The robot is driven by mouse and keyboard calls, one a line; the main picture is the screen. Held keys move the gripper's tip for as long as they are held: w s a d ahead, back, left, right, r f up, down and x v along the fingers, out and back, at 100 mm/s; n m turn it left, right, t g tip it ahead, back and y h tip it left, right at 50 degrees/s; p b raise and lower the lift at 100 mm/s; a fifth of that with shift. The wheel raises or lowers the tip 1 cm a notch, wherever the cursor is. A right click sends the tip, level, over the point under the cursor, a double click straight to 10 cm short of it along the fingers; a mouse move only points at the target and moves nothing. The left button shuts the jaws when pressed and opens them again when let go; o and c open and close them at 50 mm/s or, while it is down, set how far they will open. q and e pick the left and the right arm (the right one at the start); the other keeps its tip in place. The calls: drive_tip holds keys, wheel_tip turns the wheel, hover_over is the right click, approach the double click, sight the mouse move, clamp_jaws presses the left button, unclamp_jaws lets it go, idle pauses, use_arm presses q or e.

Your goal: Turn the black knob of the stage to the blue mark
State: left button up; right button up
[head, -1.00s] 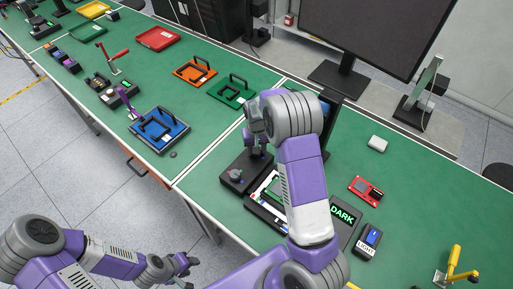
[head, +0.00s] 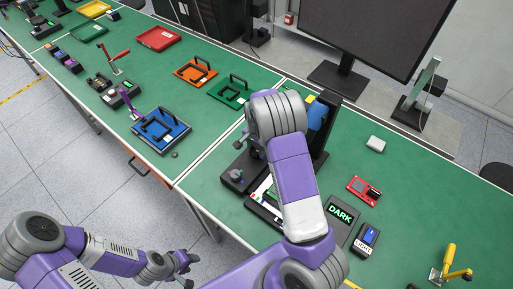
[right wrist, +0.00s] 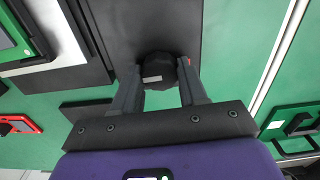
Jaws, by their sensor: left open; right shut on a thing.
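The black knob (right wrist: 158,68) sits on a dark panel of the stage (right wrist: 130,25) in the right wrist view, with a small pale label on its side. My right gripper (right wrist: 157,82) is shut on the knob, one finger at each side. A bit of orange-red shows just right of the knob; I cannot make out a blue mark. In the head view the stage (head: 232,184) is partly covered by my right arm, which hides the knob and the right fingertips. My left gripper (head: 187,267) is open and empty, low in front of the table.
A DARK sign (head: 341,214), a LIGHT box (head: 366,237) and a red device (head: 364,188) lie right of the stage. A blue tray (head: 161,131) and green tray (head: 230,92) lie left and behind. A monitor (head: 375,35) stands at the back.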

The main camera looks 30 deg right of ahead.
sight(256, 150)
drive_tip(key=shift+m, duration=0.4)
drive_tip(key=o, duration=1.1)
drive_tip(key=shift+c, duration=0.2)
drive_tip(key=shift+r, duration=0.1)
wheel_tip(256, 150, up, 7)
drive_tip(key=shift+r, duration=0.2)
